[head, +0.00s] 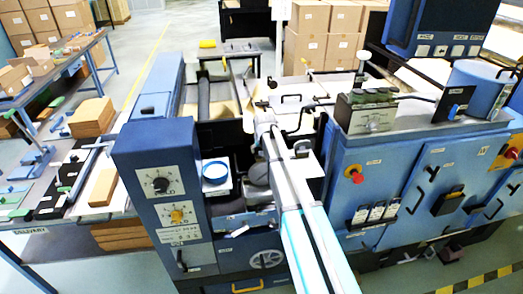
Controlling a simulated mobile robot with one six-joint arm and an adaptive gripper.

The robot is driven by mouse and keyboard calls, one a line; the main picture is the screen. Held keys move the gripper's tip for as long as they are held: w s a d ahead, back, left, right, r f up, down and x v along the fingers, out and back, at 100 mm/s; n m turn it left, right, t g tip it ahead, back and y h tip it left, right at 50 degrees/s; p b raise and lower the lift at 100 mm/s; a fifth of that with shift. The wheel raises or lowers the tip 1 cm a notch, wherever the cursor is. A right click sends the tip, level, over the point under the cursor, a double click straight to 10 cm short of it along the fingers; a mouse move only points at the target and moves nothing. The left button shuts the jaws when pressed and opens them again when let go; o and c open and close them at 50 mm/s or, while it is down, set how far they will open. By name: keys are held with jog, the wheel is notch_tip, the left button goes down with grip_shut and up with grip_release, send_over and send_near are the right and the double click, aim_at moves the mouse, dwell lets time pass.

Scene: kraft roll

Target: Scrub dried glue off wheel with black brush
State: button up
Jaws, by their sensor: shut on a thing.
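My arm runs from the bottom edge up into the middle of the machine in the head view. I cannot make out my gripper's fingers at its far end. I cannot pick out the black brush either. A dark grey rounded part (257,174) shows just left of my arm, inside the machine; I cannot tell whether it is the wheel to be scrubbed. A pale spoked handwheel (266,258) is on the machine's lower front. Dried glue is too small to see on either.
A blue control column (163,195) with knobs stands left, blue cabinets (392,185) right. A cluttered bench (45,222) is far left. Cartons (325,35) stand behind.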

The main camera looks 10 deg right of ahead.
jog(key=shift+s, duration=2)
jog(key=shift+r, duration=0.1)
jog(key=shift+r+p, duration=3)
jog(key=shift+p, duration=0.15)
jog(key=shift+r+p, duration=1.5)
jog(key=shift+f, duration=0.1)
